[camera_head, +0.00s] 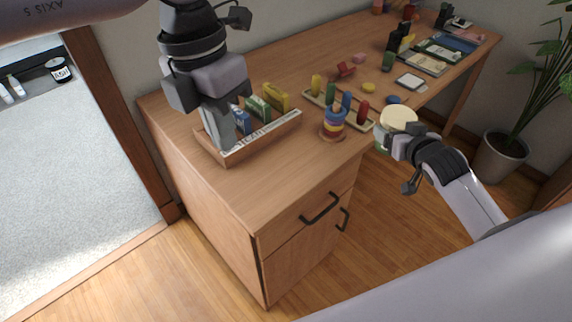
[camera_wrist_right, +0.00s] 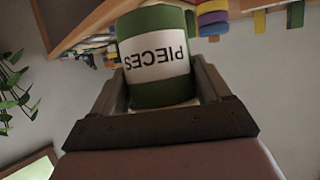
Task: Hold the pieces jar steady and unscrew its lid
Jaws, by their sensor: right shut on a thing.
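The pieces jar is green with a white label reading PIECES, seen upside down in the right wrist view (camera_wrist_right: 160,57). In the head view its round cream lid (camera_head: 398,117) faces up and is on the jar, with a little green body (camera_head: 380,142) showing below. My right gripper (camera_head: 402,138) is shut on the jar, with a finger on each side of it in the wrist view. It holds the jar off the desk's front edge. My left gripper (camera_head: 222,138) points down over the wooden tray at the left, away from the jar. Its finger gap is hidden.
The wooden tray (camera_head: 262,139) holds several upright coloured boxes. A ring stacker (camera_head: 332,124) and a peg board (camera_head: 318,99) stand between it and the jar. The wooden desk (camera_head: 270,182) has clear top near its front left. A potted plant (camera_head: 500,157) stands right.

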